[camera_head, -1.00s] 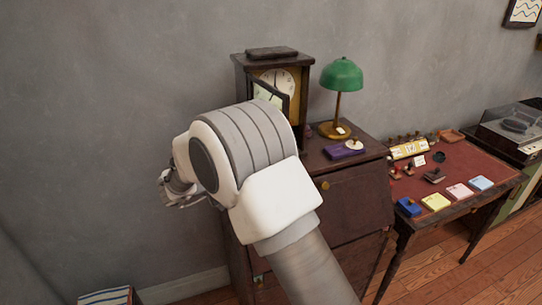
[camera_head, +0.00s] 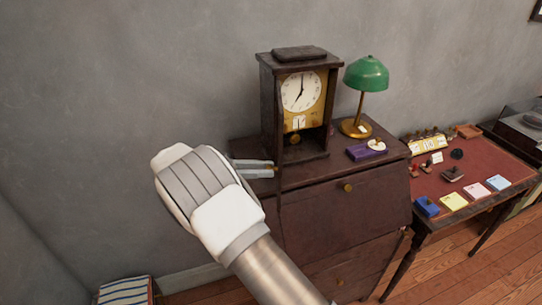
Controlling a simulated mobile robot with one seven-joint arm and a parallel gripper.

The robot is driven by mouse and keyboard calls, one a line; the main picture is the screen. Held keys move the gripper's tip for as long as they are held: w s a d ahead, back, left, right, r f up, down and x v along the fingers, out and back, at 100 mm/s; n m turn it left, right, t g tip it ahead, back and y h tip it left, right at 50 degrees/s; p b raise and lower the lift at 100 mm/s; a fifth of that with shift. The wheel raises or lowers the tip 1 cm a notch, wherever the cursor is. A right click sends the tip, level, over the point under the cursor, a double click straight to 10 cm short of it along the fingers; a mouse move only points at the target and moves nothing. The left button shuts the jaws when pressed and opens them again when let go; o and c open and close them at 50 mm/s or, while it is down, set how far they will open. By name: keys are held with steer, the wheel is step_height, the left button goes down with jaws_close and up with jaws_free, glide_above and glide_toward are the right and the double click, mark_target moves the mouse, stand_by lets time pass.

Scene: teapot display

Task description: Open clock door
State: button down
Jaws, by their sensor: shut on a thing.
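The dark wooden clock (camera_head: 266,105) stands on the desk with its white dial, brass plate and pendulum plainly in view. Its door does not cover the dial; it seems turned nearly edge-on at the clock's left front edge, and its outline is hard to make out. My gripper (camera_head: 268,169) reaches from behind my wrist to the clock's lower left front corner. Its fingers are closed there, apparently on the door's edge. My wrist hides the rest of the gripper, and the exact contact is too small to see.
A green lamp (camera_head: 366,73) and a purple box (camera_head: 362,153) stand right of the clock on the dark desk (camera_head: 330,205). A red-topped table (camera_head: 455,180) with stamps and coloured pads is farther right. Bare wall is on the left; a striped thing (camera_head: 125,291) lies low left.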

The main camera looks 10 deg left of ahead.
steer(key=shift+w+a+r+m+g+p, duration=0.15)
steer(key=shift+a+m+g+p, duration=0.15)
steer(key=shift+a+g+p, duration=0.15)
steer(key=shift+a, duration=0.1)
steer(key=c, duration=0.7)
jaws_free()
steer(key=shift+c, duration=0.2)
steer(key=s+d+r+b, duration=0.1)
steer(key=d+r+b, duration=0.1)
steer(key=d+r, duration=0.9)
steer(key=shift+s+d, duration=0.2)
steer(key=shift+d, duration=0.2)
steer(key=shift+f, duration=0.1)
